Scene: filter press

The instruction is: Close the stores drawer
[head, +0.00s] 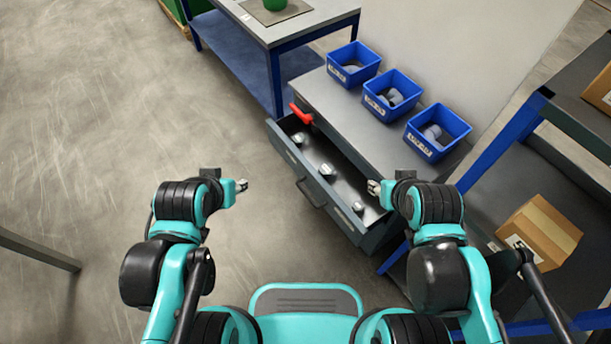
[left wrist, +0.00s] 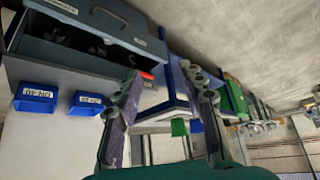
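The stores drawer (head: 318,192) is pulled out of the grey cabinet (head: 350,118) in the head view. Its front faces the lower left and has a dark bar handle (head: 311,194). A few small pale round items (head: 327,170) lie inside. In the left wrist view the drawer (left wrist: 95,22) shows at the upper left. My left gripper (head: 242,185) is left of the drawer front, apart from it and empty; its fingers are spread in the wrist view (left wrist: 163,95). My right gripper (head: 374,187) appears over the drawer's right end; its fingers are too small to judge, and contact is unclear.
Blue bins (head: 393,95) holding parts stand on the cabinet top. A red object (head: 301,114) is at the drawer's far end. A blue-framed table (head: 270,25) stands behind; a shelf with a cardboard box (head: 540,229) is at right. Floor left of the drawer is clear.

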